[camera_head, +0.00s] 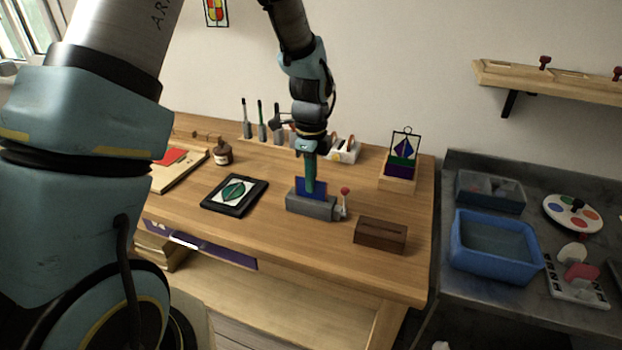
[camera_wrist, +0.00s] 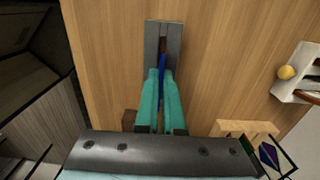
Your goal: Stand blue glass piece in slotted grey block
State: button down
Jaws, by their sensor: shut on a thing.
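The blue glass piece (camera_head: 318,187) stands upright at the slotted grey block (camera_head: 311,207), its lower edge hidden by the block's front wall. My gripper (camera_head: 309,188) comes down from above and is shut on the glass. In the wrist view the gripper's teal fingers (camera_wrist: 160,75) pinch the glass, which shows as a thin blue edge (camera_wrist: 162,62) in line with the slot of the grey block (camera_wrist: 150,42). How deep the glass sits in the slot cannot be told.
A red-knobbed part (camera_head: 344,192) is at the block's right end. A dark brown slotted block (camera_head: 381,236) stands to the right, and a black tray (camera_head: 234,208) with a green leaf panel lies to the left. A wooden stand (camera_head: 397,184) with coloured glass is behind right.

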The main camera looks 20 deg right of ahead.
jog(key=shift+f, duration=0.55)
dwell(0.5)
jog(key=shift+c, duration=2.4)
grip_release()
jog(key=shift+r, duration=0.15)
jog(key=shift+r+p, duration=2.75)
jog(key=shift+r, duration=0.7)
